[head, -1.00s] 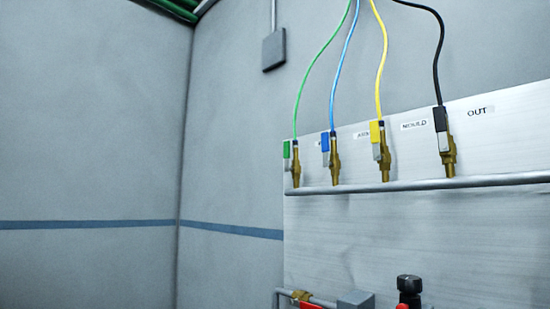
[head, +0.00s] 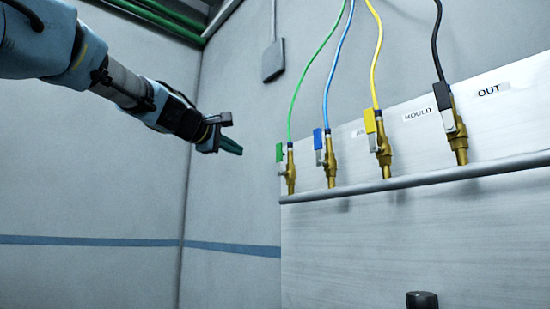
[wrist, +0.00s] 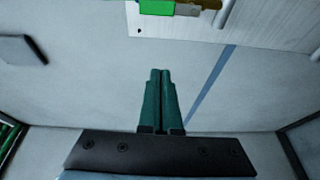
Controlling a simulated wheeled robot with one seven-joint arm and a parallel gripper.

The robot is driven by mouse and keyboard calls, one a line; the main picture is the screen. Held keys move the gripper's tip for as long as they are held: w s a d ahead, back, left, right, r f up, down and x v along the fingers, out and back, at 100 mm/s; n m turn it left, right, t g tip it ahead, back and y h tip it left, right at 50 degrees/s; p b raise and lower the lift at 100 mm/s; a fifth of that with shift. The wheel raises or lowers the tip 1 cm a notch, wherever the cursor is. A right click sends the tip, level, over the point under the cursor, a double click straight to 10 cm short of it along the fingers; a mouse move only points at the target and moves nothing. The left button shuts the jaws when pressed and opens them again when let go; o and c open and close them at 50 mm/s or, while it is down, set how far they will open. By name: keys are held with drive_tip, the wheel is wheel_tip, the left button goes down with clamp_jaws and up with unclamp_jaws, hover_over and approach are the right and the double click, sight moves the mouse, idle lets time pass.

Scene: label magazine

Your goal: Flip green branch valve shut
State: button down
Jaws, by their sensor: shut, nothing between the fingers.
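The green branch valve (head: 290,172) is a brass body with a green-tipped lever (head: 280,152), at the left end of a row of valves on the metal panel. Its lever stands upright, alongside the valve body, and a green hose rises from its top. My gripper (head: 238,150) is left of the valve in the head view, apart from it, with its dark green fingers together and empty. In the wrist view the shut fingers (wrist: 160,75) point toward the panel, and the green lever grip (wrist: 157,6) shows at the top edge, partly cut off.
Blue (head: 329,160), yellow (head: 381,145) and black (head: 450,122) valves stand to the right, all with levers upright. A grey pipe (head: 400,184) runs beneath them. A grey wall box (head: 273,61) hangs above left.

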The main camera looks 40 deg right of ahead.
sight(279, 153)
drive_tip(key=shift+s+d+r+h, duration=0.35)
drive_tip(key=shift+s+r, duration=0.2)
drive_tip(key=shift+r, duration=0.15)
drive_tip(key=s+d+p, duration=0.1)
drive_tip(key=d+p, duration=0.4)
drive_tip(key=d, duration=0.4)
drive_tip(key=shift+d, duration=0.15)
drive_tip(key=shift+s+f+b, duration=0.2)
drive_tip(key=shift+b, duration=0.25)
